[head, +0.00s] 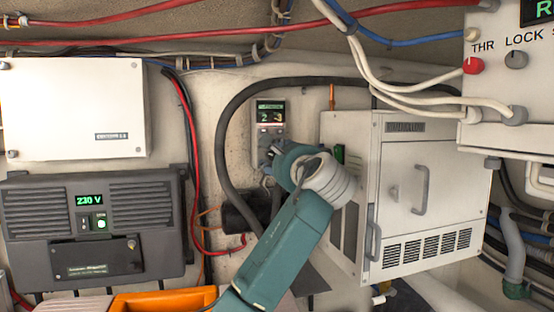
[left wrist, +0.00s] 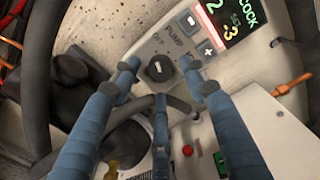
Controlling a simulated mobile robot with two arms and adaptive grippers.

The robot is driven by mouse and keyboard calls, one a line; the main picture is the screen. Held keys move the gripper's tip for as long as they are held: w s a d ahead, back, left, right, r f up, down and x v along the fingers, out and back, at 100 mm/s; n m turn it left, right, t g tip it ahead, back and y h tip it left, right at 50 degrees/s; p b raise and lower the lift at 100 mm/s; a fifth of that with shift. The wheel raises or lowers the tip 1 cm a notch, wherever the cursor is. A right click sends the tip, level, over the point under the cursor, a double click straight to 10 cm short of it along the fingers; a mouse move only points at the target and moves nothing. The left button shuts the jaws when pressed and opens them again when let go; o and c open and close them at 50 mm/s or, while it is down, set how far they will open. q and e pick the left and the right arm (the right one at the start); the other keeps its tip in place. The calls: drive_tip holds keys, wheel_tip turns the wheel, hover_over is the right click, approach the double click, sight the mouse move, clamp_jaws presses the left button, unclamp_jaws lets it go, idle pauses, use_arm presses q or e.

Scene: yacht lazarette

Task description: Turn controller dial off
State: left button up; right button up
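The controller (head: 270,125) is a small grey panel on the back wall, with a lit display showing 2 and 3. The left wrist view shows its round black dial (left wrist: 159,68) close up, beside OFF and PUMP lettering and grey plus and minus buttons. I cannot clearly tell which label the dial points to. My left gripper (head: 274,156) is at the controller's lower part and hides the dial in the head view. In the left wrist view its blue fingers are spread around the dial, with gaps between them and it. My right gripper is not in view.
A white cabinet with handles (head: 400,190) stands close on the right. A dark inverter (head: 95,230) and a white box (head: 75,108) are at left. A thick black hose (head: 235,105) arches around the controller. An orange object (head: 165,301) is at the bottom.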

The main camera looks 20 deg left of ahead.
use_arm(q)
drive_tip(key=v, duration=1.2)
